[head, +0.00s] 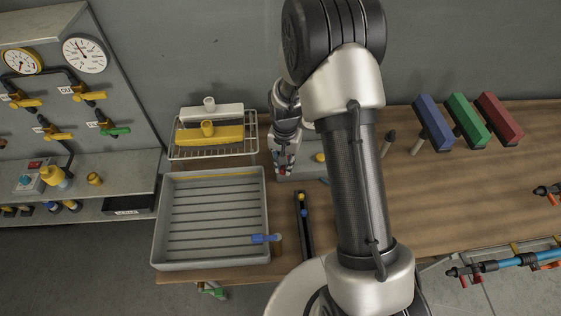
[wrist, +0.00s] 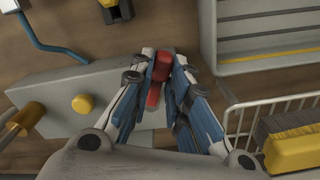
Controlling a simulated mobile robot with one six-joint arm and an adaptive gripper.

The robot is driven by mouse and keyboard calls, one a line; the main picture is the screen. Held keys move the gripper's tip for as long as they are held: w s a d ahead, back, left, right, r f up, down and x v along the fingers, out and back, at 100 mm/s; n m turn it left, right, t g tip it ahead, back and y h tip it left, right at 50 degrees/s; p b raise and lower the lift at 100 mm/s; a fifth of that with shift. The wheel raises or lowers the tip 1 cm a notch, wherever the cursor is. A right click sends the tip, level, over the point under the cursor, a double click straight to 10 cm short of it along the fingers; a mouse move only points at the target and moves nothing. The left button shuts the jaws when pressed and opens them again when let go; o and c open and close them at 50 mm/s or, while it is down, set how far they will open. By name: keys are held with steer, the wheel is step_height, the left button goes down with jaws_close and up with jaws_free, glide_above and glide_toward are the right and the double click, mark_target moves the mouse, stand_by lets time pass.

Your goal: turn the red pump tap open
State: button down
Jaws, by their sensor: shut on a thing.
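The red pump tap (wrist: 160,69) shows as a red handle between my fingertips in the wrist view. It sits at the end of a grey pump box (wrist: 60,97) that has a round yellow knob (wrist: 82,104) on it. My gripper (wrist: 163,66) is shut on the red handle, with one finger on each side. In the head view my gripper (head: 283,164) reaches down over the box, beside the wire rack, and mostly hides the tap. The tap's base is hidden by the fingers, and I cannot tell how far it is turned.
A wire rack (head: 172,154) with a yellow brush (head: 215,136) stands close on the left. Blue, green and red brushes stand at the right. The right tabletop (head: 440,195) has free room.

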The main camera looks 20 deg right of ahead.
steer(key=shift+s+d+n, duration=0.15)
steer(key=shift+d+n, duration=0.2)
steer(key=shift+n, duration=0.5)
steer(key=shift+s+d+n, duration=0.15)
steer(key=shift+d+n, duration=0.15)
steer(key=shift+n, duration=0.55)
steer(key=c, duration=1.5)
jaws_free()
step_height(320, 180, up, 12)
steer(key=shift+r, duration=0.1)
